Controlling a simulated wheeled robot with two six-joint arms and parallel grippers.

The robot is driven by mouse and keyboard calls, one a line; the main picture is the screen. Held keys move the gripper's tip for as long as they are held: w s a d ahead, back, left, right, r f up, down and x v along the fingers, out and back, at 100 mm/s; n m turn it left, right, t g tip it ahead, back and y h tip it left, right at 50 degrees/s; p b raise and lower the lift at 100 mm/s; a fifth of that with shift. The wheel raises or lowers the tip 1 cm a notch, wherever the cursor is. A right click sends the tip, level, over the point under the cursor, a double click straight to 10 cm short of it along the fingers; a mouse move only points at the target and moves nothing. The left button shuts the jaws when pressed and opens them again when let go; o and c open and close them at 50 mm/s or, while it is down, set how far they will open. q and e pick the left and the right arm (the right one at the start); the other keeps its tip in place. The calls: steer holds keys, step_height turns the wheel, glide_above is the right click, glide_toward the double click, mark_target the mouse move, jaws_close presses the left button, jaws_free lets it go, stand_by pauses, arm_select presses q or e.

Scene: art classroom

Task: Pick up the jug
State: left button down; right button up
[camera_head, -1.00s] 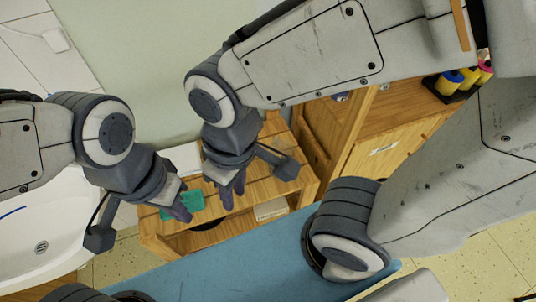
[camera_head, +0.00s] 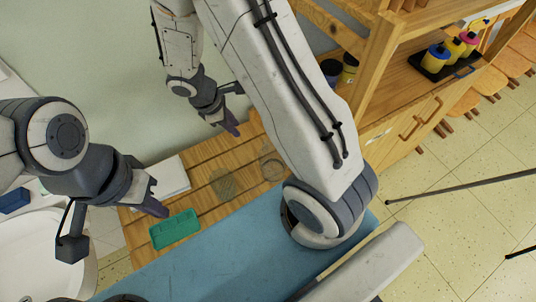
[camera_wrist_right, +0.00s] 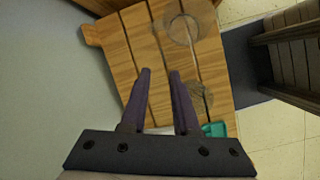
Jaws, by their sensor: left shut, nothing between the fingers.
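A clear round glass vessel (camera_head: 271,165), probably the jug, stands on the wooden table (camera_head: 195,160). It also shows near the top of the right wrist view (camera_wrist_right: 183,30). A second see-through, greyish object (camera_head: 223,185) sits left of it; I cannot tell its shape. It also shows in the wrist view (camera_wrist_right: 200,95). My right gripper (camera_head: 233,128) is open and empty near the wall side of the table, apart from the glass vessel. Its two dark fingers (camera_wrist_right: 160,72) have a gap between them. My left gripper (camera_head: 158,208) is shut and empty, near the green tray.
A green tray (camera_head: 175,229) lies at the table's left, beside white paper (camera_head: 172,178). A white sink (camera_head: 35,255) is at the left. A wooden shelf (camera_head: 375,75) with paint bottles (camera_head: 437,53) stands at the right. A blue surface (camera_head: 210,262) lies in front.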

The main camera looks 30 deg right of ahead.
mark_target(272, 162)
steer(key=shift+w+d+f+n+g, duration=0.15)
steer(key=shift+d+f+n, duration=0.3)
steer(key=shift+d+f, duration=2)
steer(key=shift+s+d+f+n+g, duration=0.1)
steer(key=shift+d+f+n, duration=0.6)
steer(key=shift+f, duration=3.35)
steer(key=shift+w+d+f+n+g, duration=0.2)
steer(key=shift+d+f, duration=1.65)
steer(key=shift+f, duration=1.4)
steer(key=shift+s, duration=0.1)
jaws_close()
